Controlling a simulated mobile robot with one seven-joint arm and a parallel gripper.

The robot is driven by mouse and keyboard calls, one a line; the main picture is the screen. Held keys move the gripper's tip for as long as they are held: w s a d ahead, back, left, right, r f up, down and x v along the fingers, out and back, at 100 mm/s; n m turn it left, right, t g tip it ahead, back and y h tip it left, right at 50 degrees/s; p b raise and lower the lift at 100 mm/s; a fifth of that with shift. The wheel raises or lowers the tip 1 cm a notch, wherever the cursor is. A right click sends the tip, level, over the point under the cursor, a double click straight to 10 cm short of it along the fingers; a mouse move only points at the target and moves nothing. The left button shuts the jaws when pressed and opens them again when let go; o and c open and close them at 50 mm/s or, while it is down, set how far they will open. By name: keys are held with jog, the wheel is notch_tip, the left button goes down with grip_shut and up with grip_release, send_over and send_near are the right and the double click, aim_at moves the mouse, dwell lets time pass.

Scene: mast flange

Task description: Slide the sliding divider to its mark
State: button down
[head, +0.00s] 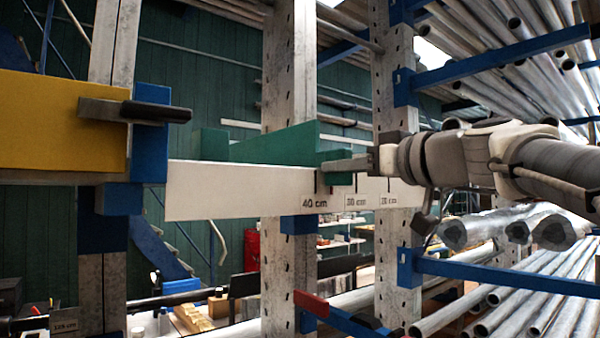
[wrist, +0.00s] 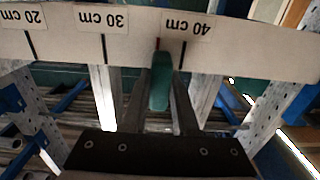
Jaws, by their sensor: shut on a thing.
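The sliding divider is a green panel (head: 275,143) standing along a white scale board (head: 235,190) with black lines labelled 20, 30 and 40 cm. My gripper (head: 335,165) reaches in from the right and is shut on the divider's green tab. In the wrist view the tab (wrist: 160,82) sits between the two fingers of my gripper (wrist: 160,95), in front of the board (wrist: 260,55). The black 40 cm line (wrist: 184,48) is a little to the right.
A yellow panel (head: 60,120) with a dark handle (head: 135,110) stands to the left, by a blue bracket (head: 150,145). Perforated uprights (head: 289,90) stand behind the board. Blue arms (head: 500,280) and metal pipes fill the right side. A red piece (head: 310,303) is below.

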jog(key=shift+s+a+b, duration=0.3)
jog(key=shift+s+a, duration=0.2)
jog(key=shift+a, duration=0.2)
jog(key=shift+s+a+b, duration=0.25)
jog(key=shift+s+a, duration=0.25)
jog(key=shift+a, duration=0.2)
jog(key=c, duration=0.7)
grip_release()
jog(key=shift+b+v, duration=1.4)
jog(key=shift+v, duration=2.15)
jog(key=shift+f, duration=0.1)
